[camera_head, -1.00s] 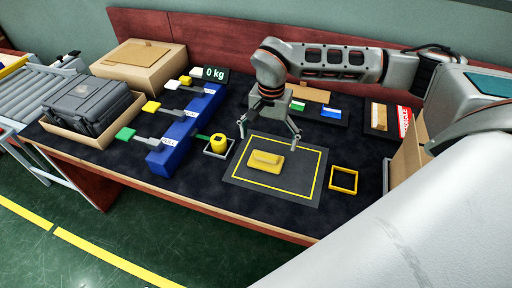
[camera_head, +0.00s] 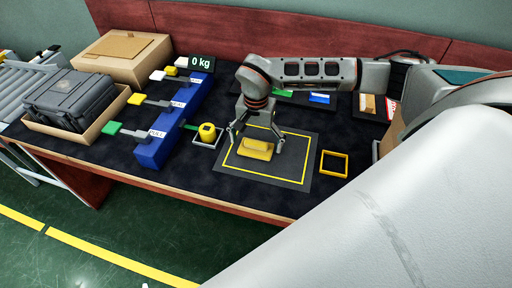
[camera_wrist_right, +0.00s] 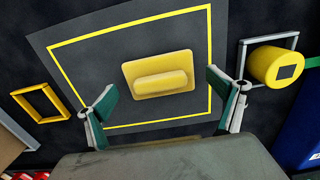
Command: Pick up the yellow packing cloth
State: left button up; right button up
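The yellow packing cloth (camera_head: 256,151) lies on a dark mat (camera_head: 228,172) with a yellow outline. In the right wrist view it is a flat yellow pad (camera_wrist_right: 158,60) with a raised ridge along its middle. My right gripper (camera_head: 256,142) is open and empty just above the cloth, its fingers spread to either side. In the right wrist view its two fingers (camera_wrist_right: 164,98) stand apart, with the cloth beyond and between them, apart from both. My left gripper is not in view.
A yellow cylinder (camera_head: 207,131) in a square holder stands left of the mat. An empty yellow frame (camera_head: 334,164) lies to its right. A blue block row (camera_head: 177,120) with coloured tabs, a grey case (camera_head: 70,98) and a cardboard box (camera_head: 125,58) are farther left.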

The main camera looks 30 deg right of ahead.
aim_at(256, 142)
jog(key=shift+s, duration=0.1)
jog(key=c, duration=1.5)
jog(key=shift+s+f, duration=0.1)
notch_tip(256, 142, up, 20)
jog(key=shift+r+p, duration=0.15)
jog(key=shift+p, duration=0.65)
jog(key=shift+o, duration=0.6)
